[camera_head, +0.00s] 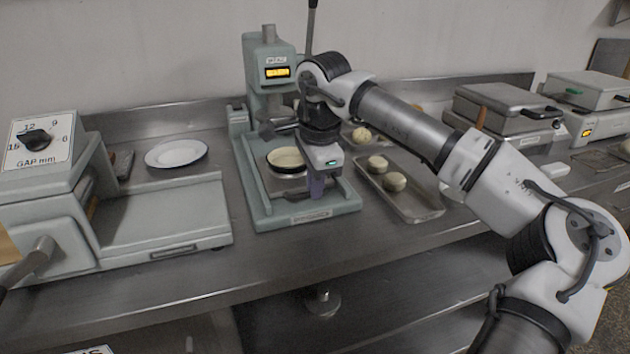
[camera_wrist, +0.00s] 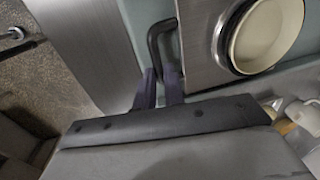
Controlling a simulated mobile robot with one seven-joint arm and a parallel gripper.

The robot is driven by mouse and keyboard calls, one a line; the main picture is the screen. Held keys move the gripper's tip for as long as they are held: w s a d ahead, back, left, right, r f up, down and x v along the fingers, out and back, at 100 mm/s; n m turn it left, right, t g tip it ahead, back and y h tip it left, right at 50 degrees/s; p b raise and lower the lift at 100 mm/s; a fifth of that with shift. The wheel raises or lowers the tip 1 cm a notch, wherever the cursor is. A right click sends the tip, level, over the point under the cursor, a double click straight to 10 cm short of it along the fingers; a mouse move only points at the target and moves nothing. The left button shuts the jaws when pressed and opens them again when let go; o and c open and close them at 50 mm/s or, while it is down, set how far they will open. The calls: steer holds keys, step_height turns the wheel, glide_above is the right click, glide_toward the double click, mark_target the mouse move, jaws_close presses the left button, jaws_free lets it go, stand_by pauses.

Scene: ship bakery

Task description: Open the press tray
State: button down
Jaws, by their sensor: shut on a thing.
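The pale green press (camera_head: 251,150) stands on the steel counter, with a lit orange display on its head. Its tray is a flat metal plate (camera_wrist: 203,55) carrying a round cream-coloured pan with a dark rim (camera_head: 286,158), which also shows in the wrist view (camera_wrist: 266,35). A black bent handle (camera_wrist: 154,42) is fixed at the tray's edge. My gripper (camera_wrist: 161,88) is shut on this handle, with a dark finger on either side of its end. In the head view my gripper (camera_head: 317,186) points down at the front of the press and hides part of the tray and the handle.
A metal tray with dough balls (camera_head: 420,214) lies close on the right of the press. A green machine with a gap dial (camera_head: 36,140) and a white plate (camera_head: 176,153) are on the left. Grill-like machines (camera_head: 507,105) stand at the far right. The counter's front strip is clear.

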steer(key=shift+w, duration=0.1)
steer(key=c, duration=1.5)
jaws_free()
steer(key=r, duration=0.4)
steer(key=s+r, duration=0.1)
steer(key=r, duration=0.4)
steer(key=s+r, duration=0.1)
steer(key=r, duration=0.3)
steer(key=shift+s+d+r, duration=0.15)
steer(key=shift+d+r, duration=0.2)
steer(key=shift+d, duration=0.05)
steer(key=shift+f, duration=0.1)
